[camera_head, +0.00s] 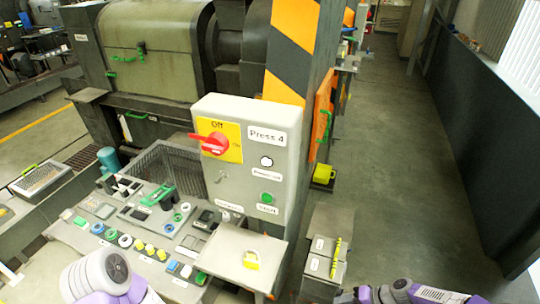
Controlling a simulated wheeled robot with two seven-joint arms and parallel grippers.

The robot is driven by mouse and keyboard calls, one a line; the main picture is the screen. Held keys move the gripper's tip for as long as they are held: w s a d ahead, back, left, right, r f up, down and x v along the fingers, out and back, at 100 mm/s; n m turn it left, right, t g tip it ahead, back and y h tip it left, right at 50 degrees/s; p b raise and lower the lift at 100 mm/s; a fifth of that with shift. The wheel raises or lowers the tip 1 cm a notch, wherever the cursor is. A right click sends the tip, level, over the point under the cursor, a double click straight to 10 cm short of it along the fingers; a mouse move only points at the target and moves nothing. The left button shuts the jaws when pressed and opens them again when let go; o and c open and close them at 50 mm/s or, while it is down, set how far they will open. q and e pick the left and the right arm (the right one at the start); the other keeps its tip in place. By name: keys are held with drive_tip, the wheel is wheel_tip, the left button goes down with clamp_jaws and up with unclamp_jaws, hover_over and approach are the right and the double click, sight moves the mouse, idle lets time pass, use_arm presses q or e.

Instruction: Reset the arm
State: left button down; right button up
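My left arm (100,277) shows as white and purple links at the bottom left edge; its gripper is not in view. My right arm (425,293) comes in low at the bottom right. A dark part at its left end (352,296) may be the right gripper, but it is cut by the frame's edge and I cannot tell whether it is open. No object is seen held by either arm.
A grey "Press 4" box (250,160) with a red rotary handle (210,143) stands ahead. The aisle (410,180) at right is clear.

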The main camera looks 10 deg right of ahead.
drive_tip(key=s+a+f+n+g, duration=0.1)
drive_tip(key=s+a+f+g, duration=0.15)
drive_tip(key=a, duration=1.05)
drive_tip(key=s+a+n+h, duration=0.1)
drive_tip(key=s+a+h, duration=0.3)
drive_tip(key=s+a, duration=0.3)
drive_tip(key=s, duration=0.3)
drive_tip(key=shift+a+r, duration=0.3)
drive_tip(key=shift+r, duration=0.1)
